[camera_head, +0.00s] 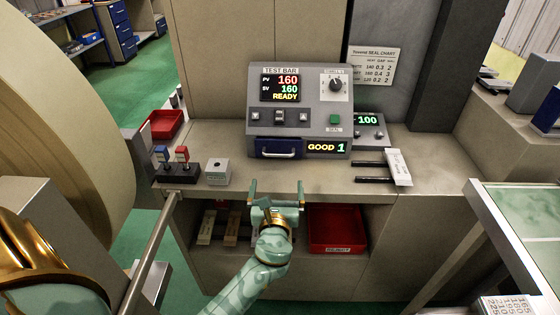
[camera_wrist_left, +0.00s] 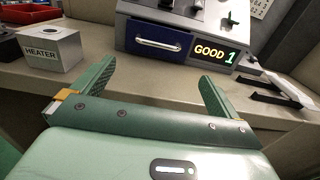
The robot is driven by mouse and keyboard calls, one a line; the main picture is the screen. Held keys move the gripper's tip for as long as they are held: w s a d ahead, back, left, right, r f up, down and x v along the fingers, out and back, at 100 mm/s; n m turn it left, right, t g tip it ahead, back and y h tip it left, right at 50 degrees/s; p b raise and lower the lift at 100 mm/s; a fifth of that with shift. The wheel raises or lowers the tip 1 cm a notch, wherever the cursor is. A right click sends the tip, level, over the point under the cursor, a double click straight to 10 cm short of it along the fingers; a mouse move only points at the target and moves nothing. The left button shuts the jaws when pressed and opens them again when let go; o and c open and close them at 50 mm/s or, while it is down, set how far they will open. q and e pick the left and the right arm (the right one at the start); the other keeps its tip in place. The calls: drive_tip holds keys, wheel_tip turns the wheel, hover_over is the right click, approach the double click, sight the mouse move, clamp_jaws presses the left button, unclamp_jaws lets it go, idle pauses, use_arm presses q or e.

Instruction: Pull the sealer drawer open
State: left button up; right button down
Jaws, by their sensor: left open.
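The sealer (camera_head: 300,110) is a grey box on the bench, with a display reading 160, 160 and READY. Its dark blue drawer (camera_head: 279,148), with a pale bar handle (camera_head: 281,154), is at the lower front left and looks closed. In the left wrist view the drawer (camera_wrist_left: 140,37) and handle (camera_wrist_left: 158,45) show ahead, above the fingers. My left gripper (camera_head: 276,188) is open and empty at the bench's front edge, in front of and below the drawer. Its two fingers (camera_wrist_left: 150,85) point towards the sealer, apart from the handle. My right gripper is out of view.
A grey HEATER box (camera_head: 218,171) stands left of the drawer. A black holder with red and blue items (camera_head: 177,171) and a red bin (camera_head: 164,124) are further left. Black prongs with a white block (camera_head: 398,167) lie right. A red tray (camera_head: 336,230) sits below the bench top.

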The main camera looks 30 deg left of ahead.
use_arm(q)
drive_tip(key=b, duration=0.2)
approach(292, 147)
drive_tip(key=a, duration=0.1)
drive_tip(key=w+a, duration=0.1)
drive_tip(key=a, duration=0.3)
drive_tip(key=shift+w+a+f, duration=0.2)
drive_tip(key=shift+a+f, duration=0.05)
drive_tip(key=shift+f, duration=0.15)
drive_tip(key=shift+w+a+r, duration=0.15)
drive_tip(key=shift+w+a, duration=0.15)
drive_tip(key=shift+w, duration=0.2)
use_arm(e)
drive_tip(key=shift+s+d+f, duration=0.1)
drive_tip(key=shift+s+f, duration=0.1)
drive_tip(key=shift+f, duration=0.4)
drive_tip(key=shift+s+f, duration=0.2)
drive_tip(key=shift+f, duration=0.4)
